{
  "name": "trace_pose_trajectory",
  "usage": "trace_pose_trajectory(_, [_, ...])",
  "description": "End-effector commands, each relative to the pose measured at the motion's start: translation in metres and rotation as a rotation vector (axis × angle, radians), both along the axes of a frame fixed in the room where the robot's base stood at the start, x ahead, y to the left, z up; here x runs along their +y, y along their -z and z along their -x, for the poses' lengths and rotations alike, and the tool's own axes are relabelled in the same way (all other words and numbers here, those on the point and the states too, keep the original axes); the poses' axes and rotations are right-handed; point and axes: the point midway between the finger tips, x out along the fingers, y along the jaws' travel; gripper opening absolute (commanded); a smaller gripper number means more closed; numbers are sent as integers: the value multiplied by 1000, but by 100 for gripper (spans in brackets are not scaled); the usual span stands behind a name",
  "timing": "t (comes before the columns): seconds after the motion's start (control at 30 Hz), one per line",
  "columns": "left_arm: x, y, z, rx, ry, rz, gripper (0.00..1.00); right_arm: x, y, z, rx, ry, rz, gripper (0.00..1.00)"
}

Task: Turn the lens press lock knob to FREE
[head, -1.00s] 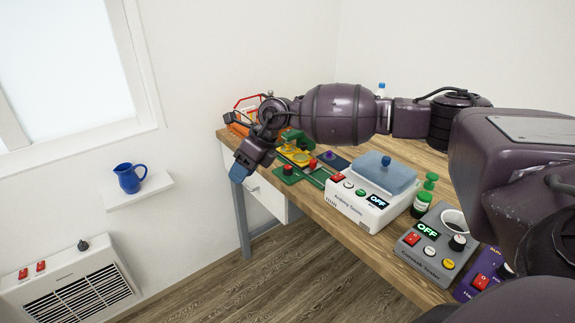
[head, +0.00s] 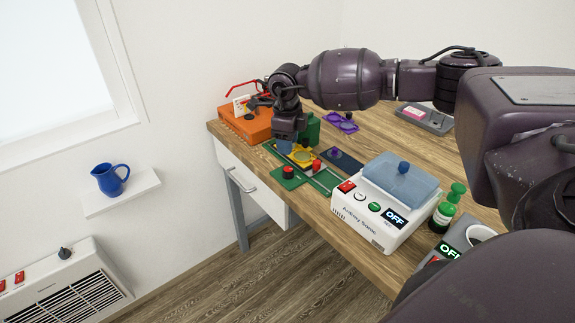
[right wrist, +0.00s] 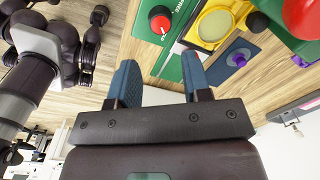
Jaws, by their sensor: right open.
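The lens press has a green base (head: 325,180), a green upright body (head: 311,128) and a yellow slide (head: 301,154). Its red and black lock knob (head: 288,172) is at the base's front left. In the right wrist view the red knob (right wrist: 160,24) shows a small white mark, with the word FREE printed beside it; its exact setting is hard to read. My right gripper (head: 287,146) points down above the press, behind the knob. In the right wrist view its blue fingers (right wrist: 160,80) are apart with nothing between them, and the knob lies beyond the tips, apart from them.
A red ball (head: 316,165) stands close right of the knob. An orange box (head: 245,122) with glasses is behind left. A dark blue plate (head: 340,160) and a white sonic device (head: 385,205) are to the right. The table's front edge is near the knob.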

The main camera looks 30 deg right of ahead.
Motion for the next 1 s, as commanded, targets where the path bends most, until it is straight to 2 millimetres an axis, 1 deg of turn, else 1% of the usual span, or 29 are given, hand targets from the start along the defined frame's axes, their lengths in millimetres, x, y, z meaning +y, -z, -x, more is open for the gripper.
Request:
trace_pose_trajectory(0.03, [1, 2, 2, 6, -1, -2, 0, 0, 9, 1, 4, 0, 0, 44])
trace_pose_trajectory(0.1, [1, 4, 4, 10, -1, -3, 0, 0, 21, 0, 3, 0, -2, 44])
trace_pose_trajectory(0.3, [1, 5, 1, 6, 1, -2, 0, -1, 56, -1, 3, 0, -1, 44])
trace_pose_trajectory(0.5, [0, 4, -2, 0, 1, 0, 0, -1, 82, -1, 2, 0, -1, 44])
trace_pose_trajectory(0.7, [-2, 3, -5, -5, 2, 2, 0, -2, 93, -2, 1, 1, -1, 44])
trace_pose_trajectory(1.0, [-2, 3, -5, -7, 3, 3, 0, -2, 94, -2, 0, 0, -1, 44])
